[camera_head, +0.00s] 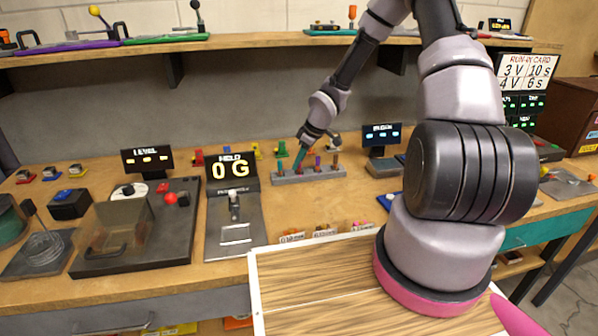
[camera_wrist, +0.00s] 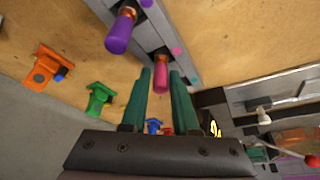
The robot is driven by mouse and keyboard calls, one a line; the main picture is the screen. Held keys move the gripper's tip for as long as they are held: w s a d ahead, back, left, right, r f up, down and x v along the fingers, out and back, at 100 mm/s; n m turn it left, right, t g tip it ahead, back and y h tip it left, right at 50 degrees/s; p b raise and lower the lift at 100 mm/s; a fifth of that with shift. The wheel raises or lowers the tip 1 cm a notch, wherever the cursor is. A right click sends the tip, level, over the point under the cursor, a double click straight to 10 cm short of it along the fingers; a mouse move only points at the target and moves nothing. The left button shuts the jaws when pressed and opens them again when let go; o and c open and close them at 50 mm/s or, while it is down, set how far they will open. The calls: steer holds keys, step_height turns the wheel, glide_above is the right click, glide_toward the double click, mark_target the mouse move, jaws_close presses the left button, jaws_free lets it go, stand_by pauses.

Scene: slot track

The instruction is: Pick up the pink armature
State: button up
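The pink armature (camera_wrist: 162,77) stands in a slot of a grey rack (camera_wrist: 151,32), in the upper middle of the wrist view. My gripper (camera_wrist: 163,71) has two teal fingers, spread apart, with the pink armature's end showing between their tips. I see no clear grip on it. A purple armature (camera_wrist: 119,33) stands in the same rack, to the left. In the head view my gripper (camera_head: 301,158) points down at the rack (camera_head: 290,179) at the back of the bench. The pink armature is hard to make out there, close to the fingers.
In the wrist view, orange (camera_wrist: 43,69) and green (camera_wrist: 99,98) pieces lie left of my fingers. A shelf (camera_head: 250,40) runs above the bench.

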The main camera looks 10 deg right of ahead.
jaws_close()
